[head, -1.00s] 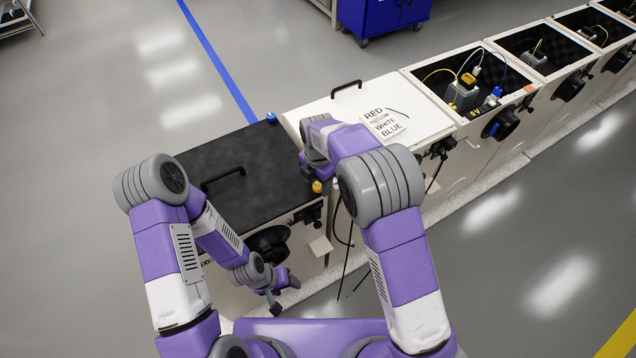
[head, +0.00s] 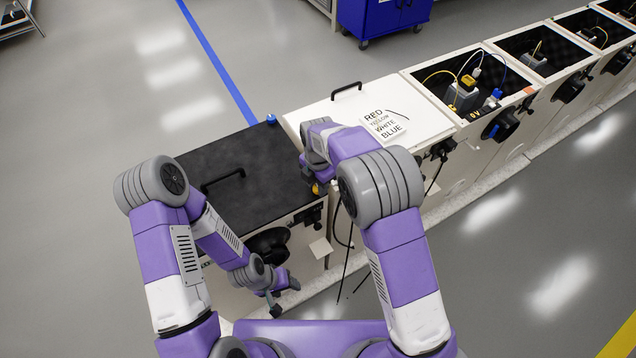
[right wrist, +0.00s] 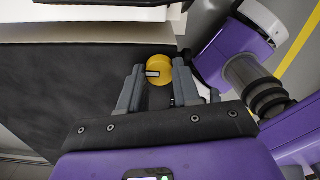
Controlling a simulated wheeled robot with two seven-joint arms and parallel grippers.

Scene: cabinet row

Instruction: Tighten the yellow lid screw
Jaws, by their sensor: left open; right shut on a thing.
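The yellow lid screw (head: 318,190) sits at the front right corner of the black cabinet lid (head: 225,160). In the right wrist view the yellow screw (right wrist: 159,66) is a round knob with a small white mark, between the two fingertips. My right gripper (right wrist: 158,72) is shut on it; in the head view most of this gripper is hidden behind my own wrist. My left gripper (head: 283,297) is open and empty, low in front of the cabinet, away from the screw.
A blue knob (head: 271,119) stands at the lid's far right corner. A black handle (head: 222,179) rises from the lid. Cables hang near my right arm.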

